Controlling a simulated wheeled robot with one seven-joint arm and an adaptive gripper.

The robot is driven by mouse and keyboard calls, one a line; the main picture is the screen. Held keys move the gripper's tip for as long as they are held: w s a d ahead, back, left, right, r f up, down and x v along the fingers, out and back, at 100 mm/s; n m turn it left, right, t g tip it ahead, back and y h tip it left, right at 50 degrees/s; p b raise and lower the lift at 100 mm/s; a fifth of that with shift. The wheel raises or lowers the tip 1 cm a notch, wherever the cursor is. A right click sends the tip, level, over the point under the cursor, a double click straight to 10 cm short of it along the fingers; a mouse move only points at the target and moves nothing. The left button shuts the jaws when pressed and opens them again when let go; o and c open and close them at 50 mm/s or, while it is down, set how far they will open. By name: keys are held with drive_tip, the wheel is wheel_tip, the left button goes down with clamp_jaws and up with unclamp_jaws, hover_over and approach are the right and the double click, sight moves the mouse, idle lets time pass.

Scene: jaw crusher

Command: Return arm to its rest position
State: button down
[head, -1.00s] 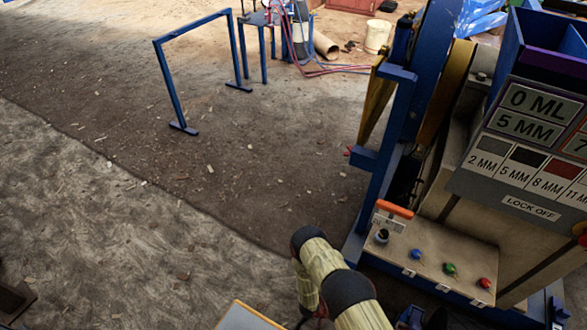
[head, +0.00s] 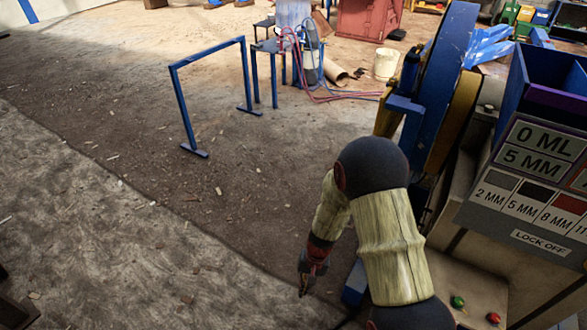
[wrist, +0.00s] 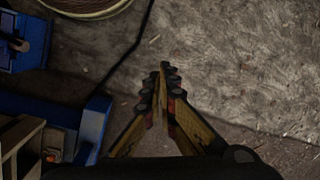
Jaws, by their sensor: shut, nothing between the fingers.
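My arm is raised and bent in the head view, in front of the jaw crusher (head: 440,90). My gripper (head: 303,292) hangs from it, pointing down over the floor, left of the crusher's blue base. In the wrist view my gripper (wrist: 163,70) is shut, its fingertips together and empty, above bare floor. It touches nothing that I can see. My arm hides part of the control panel; a green button (head: 457,302) and a red button (head: 493,318) still show.
The sign panel (head: 530,190) and blue hopper (head: 545,80) stand close at right. A blue frame (head: 180,110) and a small table (head: 270,45) stand farther back. In the wrist view, a blue metal part (wrist: 95,125) lies left of my gripper. The floor at left is open.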

drive_tip(key=s+d+r+t+p, duration=0.1)
drive_tip(key=s+d+r, duration=0.4)
drive_tip(key=r, duration=1.1)
drive_tip(key=s+d+r+n+t+h+p, duration=0.1)
drive_tip(key=s+d+r+t, duration=0.3)
drive_tip(key=r, duration=1.2)
drive_tip(key=s+d+r+t+h+p, duration=0.1)
drive_tip(key=s+d+r, duration=0.5)
drive_tip(key=r, duration=1)
drive_tip(key=shift+s+d+r+n+t+p, duration=0.25)
drive_tip(key=shift+s+t, duration=0.45)
drive_tip(key=shift+s, duration=0.95)
